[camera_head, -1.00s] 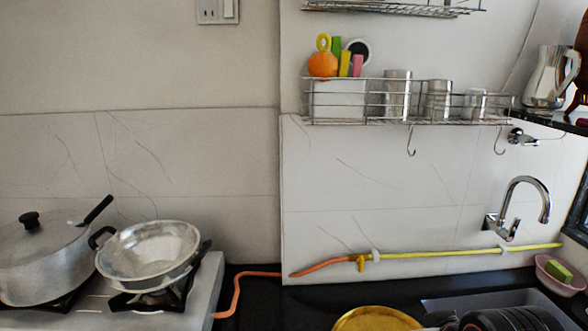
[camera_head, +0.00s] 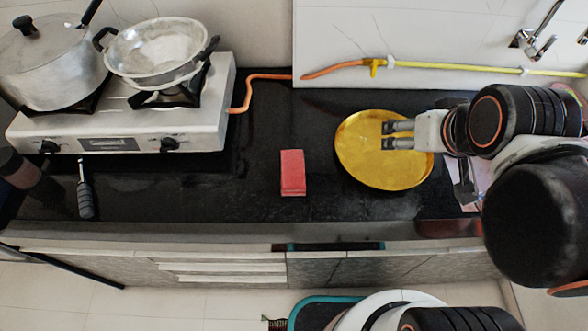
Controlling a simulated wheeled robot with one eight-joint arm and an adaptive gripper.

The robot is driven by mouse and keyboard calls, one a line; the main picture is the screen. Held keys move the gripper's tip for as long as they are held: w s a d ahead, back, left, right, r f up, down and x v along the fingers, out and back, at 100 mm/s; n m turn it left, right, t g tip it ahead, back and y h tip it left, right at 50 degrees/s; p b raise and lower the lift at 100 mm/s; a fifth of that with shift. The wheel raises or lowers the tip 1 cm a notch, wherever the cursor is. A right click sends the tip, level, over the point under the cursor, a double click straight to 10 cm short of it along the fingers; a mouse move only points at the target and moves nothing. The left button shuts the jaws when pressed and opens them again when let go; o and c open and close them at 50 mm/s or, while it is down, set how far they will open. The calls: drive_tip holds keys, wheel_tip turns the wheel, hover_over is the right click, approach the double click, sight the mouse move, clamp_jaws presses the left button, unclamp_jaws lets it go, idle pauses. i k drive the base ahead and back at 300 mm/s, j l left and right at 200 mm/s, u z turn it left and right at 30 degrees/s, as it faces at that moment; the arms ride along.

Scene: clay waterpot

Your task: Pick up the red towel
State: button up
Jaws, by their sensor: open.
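The red towel (camera_head: 292,172) is a small folded red block lying on the black counter, between the stove and the golden plate. My gripper (camera_head: 386,135) is open and empty. Its two grey fingers point left and show over the golden plate (camera_head: 365,172), to the right of the towel and a little farther back. The gripper is apart from the towel. I cannot tell how high it is above the plate.
A stove (camera_head: 205,115) with a lidded pot (camera_head: 50,65) and a metal pan (camera_head: 157,50) stands at the left. An orange hose (camera_head: 250,88) runs behind. The counter (camera_head: 250,195) is bare around the towel, with its front edge just below.

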sight(293, 164)
drive_tip(key=k+j, duration=0.1)
drive_tip(key=j, duration=1.7)
drive_tip(key=l+u, duration=0.1)
drive_tip(key=j, duration=0.1)
drive_tip(key=z, duration=0.05)
